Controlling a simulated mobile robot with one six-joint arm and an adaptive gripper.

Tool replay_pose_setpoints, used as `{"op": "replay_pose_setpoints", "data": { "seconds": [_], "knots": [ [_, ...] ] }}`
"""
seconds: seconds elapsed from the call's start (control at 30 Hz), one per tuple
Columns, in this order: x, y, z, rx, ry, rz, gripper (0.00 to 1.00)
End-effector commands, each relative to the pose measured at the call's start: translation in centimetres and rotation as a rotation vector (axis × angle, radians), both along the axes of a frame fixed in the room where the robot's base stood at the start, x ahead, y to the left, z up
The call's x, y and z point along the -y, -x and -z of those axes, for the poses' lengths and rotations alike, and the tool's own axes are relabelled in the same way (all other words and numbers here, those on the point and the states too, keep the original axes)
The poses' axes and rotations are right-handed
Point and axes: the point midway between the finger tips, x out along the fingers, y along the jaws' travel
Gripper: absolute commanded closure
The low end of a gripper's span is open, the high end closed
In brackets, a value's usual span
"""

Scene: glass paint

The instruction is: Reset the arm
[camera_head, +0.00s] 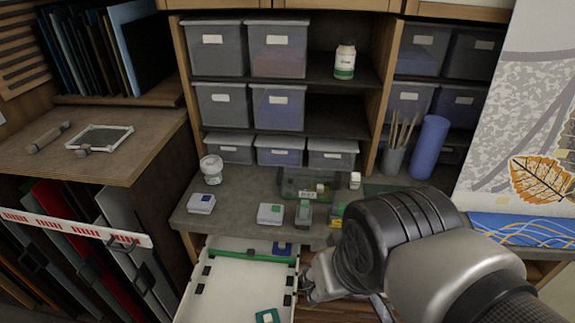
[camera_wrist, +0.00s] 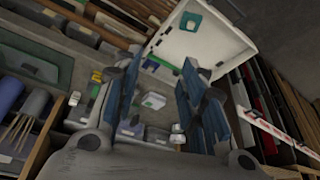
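My arm reaches in from the lower right in the head view. My gripper (camera_head: 317,279) is beside the right edge of the open white drawer (camera_head: 225,286), partly hidden by my own wrist. In the wrist view my gripper (camera_wrist: 163,72) has its two blue-padded fingers spread wide apart, with nothing held between them. Between and beyond the fingers I see the counter items and the open drawer (camera_wrist: 222,42). The drawer holds a teal-green piece (camera_head: 267,316), a green bar (camera_head: 250,256) and a blue piece (camera_head: 282,249).
A brush cup (camera_head: 392,160) and blue roll (camera_head: 428,147) stand behind my arm. A side table (camera_head: 110,165) is at left.

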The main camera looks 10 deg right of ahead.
Motion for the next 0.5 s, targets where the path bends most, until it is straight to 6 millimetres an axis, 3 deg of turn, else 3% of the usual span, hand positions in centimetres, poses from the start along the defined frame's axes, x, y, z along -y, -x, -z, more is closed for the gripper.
{"op": "replay_pose_setpoints", "data": {
  "seconds": [0.2, 0.5],
  "knots": [
    [0.8, 1.9, -1.0, 0.048, 0.010, 0.007, 0.62],
    [0.8, 2.0, -1.0, 0.048, 0.011, 0.007, 0.62]
  ]
}}
